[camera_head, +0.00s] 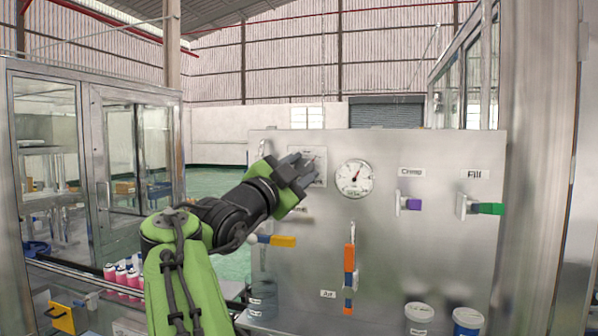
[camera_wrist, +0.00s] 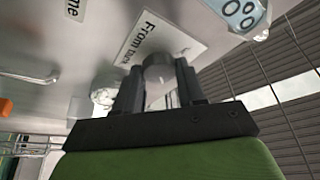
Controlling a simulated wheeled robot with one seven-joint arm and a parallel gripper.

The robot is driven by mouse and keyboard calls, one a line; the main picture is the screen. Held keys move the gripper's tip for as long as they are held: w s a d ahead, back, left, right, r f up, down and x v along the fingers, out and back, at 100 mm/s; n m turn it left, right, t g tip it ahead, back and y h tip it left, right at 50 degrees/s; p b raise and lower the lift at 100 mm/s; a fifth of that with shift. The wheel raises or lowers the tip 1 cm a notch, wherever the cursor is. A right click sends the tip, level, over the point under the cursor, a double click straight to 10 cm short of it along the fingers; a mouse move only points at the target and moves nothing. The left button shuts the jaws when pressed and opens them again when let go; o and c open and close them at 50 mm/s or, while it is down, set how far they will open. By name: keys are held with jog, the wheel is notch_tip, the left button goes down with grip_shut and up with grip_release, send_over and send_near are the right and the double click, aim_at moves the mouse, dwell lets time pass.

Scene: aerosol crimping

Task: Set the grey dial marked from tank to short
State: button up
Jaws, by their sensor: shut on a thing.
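The grey dial (camera_wrist: 157,72) sits on a pale plate (camera_wrist: 172,38) with a label reading "From tank", in the wrist view. My gripper (camera_wrist: 158,86) has one finger on each side of the dial and is shut on it. The dial's pointer and the "short" mark cannot be made out. In the head view my gripper (camera_head: 294,172) reaches the upper left of the steel panel (camera_head: 385,260) and hides the dial; part of the plate (camera_head: 309,153) shows behind it.
Farther right are a purple handle (camera_head: 411,204) marked "Crimp" and a green handle (camera_head: 488,208) marked "Fill". Below are a yellow handle (camera_head: 283,241) and an orange vertical lever (camera_head: 349,260).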

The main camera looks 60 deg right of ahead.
jog(key=o, duration=1.1)
jog(key=shift+c, duration=0.2)
jog(key=b+v, duration=0.9)
jog(key=v, duration=0.6)
jog(key=shift+a+f, duration=0.2)
jog(key=shift+a, duration=0.2)
jog(key=shift+s, duration=0.1)
